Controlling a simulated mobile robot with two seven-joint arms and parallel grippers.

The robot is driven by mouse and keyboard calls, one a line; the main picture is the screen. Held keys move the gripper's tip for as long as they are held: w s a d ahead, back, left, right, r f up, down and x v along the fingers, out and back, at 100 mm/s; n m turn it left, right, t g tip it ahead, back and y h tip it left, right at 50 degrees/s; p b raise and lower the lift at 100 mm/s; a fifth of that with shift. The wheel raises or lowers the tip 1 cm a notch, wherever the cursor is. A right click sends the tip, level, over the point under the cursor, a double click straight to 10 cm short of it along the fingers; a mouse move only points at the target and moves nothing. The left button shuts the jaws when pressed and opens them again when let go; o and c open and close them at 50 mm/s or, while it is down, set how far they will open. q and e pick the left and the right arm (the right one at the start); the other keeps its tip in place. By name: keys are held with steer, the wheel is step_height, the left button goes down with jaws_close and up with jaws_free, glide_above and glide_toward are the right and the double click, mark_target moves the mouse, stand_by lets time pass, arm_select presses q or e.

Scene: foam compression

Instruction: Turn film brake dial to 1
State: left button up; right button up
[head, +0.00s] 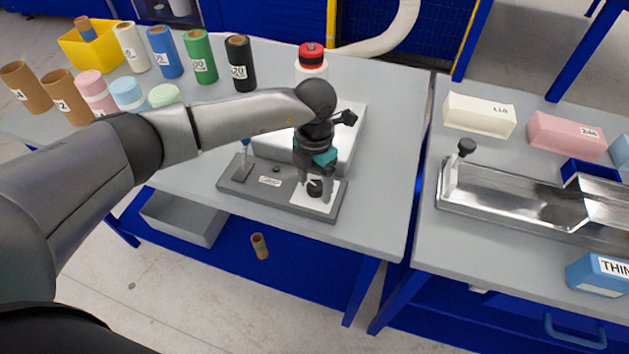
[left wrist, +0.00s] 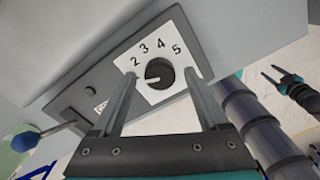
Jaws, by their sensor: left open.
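The film brake dial (left wrist: 159,72) is a round dark knob on a white square plate (left wrist: 157,93) with 2, 3, 4 and 5 printed around it. A white pointer mark on the knob points left and slightly down, below the 2, toward the left finger. No 1 is visible. The plate also shows in the head view (head: 304,205), on a grey base (head: 240,187). My left gripper (left wrist: 161,75) is open, its fingers on either side of the knob; contact cannot be told. My right gripper (left wrist: 271,73) is far off at the right of the left wrist view, fingers apart and empty.
A white block-like body (head: 347,140) stands behind the base. A blue-tipped lever (left wrist: 27,141) rises from the base's other end. Several coloured rolls (head: 200,57) and a red-capped bottle (head: 311,62) stand behind. A second table with a metal trough (head: 500,208) is right, across a gap.

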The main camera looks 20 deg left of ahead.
mark_target(315, 186)
arm_select(q)
steer(key=shift+r, duration=0.1)
step_height(315, 186, up, 15)
stand_by(0.4)
stand_by(0.4)
